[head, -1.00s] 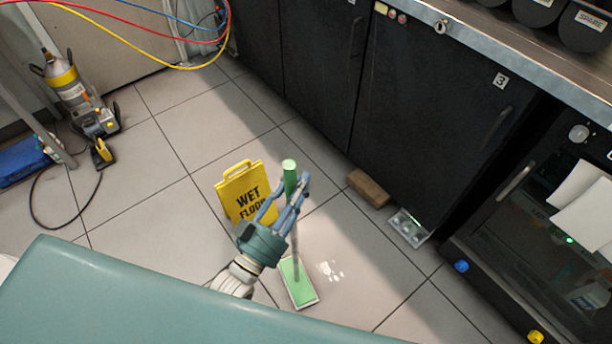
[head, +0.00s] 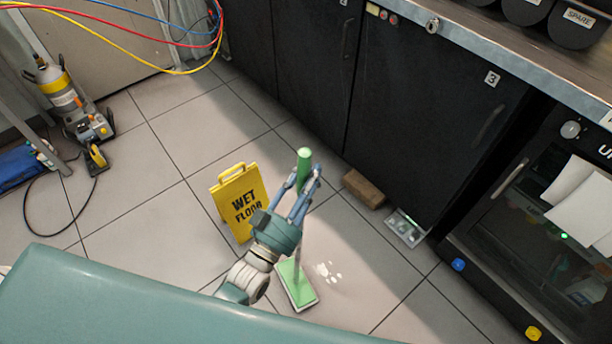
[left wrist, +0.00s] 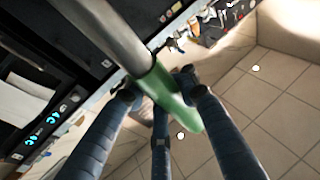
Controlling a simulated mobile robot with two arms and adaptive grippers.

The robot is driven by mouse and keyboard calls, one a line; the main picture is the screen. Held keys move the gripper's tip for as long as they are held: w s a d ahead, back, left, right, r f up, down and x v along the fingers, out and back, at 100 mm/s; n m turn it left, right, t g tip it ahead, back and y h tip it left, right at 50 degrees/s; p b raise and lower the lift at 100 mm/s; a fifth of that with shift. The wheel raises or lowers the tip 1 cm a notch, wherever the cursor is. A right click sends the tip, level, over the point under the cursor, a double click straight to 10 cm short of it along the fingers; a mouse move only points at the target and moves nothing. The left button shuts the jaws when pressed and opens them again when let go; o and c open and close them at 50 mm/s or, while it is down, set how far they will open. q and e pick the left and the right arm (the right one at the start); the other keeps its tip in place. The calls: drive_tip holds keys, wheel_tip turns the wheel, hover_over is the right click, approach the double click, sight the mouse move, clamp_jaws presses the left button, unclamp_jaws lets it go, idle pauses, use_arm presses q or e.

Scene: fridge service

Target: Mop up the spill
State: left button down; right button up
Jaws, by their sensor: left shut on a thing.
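The mop has a green grip, a grey pole and a flat green head (head: 297,284) with a pale edge. My left gripper (head: 302,184) is shut on the mop's green grip, below its top end. In the left wrist view, the fingers (left wrist: 160,105) close around the green grip (left wrist: 172,98), with the grey pole running to the upper left. The mop head is low over the floor, just left of the white spill (head: 327,271); I cannot tell whether it touches the floor. The spill is a small cluster of white patches. My right gripper is not in view.
A yellow wet floor sign (head: 241,203) stands left of the gripper. A brown block (head: 363,188) and a clear tray (head: 406,228) lie by the black cabinets (head: 430,110). A vacuum cleaner (head: 72,100) stands at the far left. Tiled floor between is mostly clear.

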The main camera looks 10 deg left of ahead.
use_arm(q)
drive_tip(key=w+d+b, duration=0.3)
drive_tip(key=w+d, duration=0.6)
drive_tip(key=w, duration=0.3)
drive_tip(key=shift+d+r, duration=0.15)
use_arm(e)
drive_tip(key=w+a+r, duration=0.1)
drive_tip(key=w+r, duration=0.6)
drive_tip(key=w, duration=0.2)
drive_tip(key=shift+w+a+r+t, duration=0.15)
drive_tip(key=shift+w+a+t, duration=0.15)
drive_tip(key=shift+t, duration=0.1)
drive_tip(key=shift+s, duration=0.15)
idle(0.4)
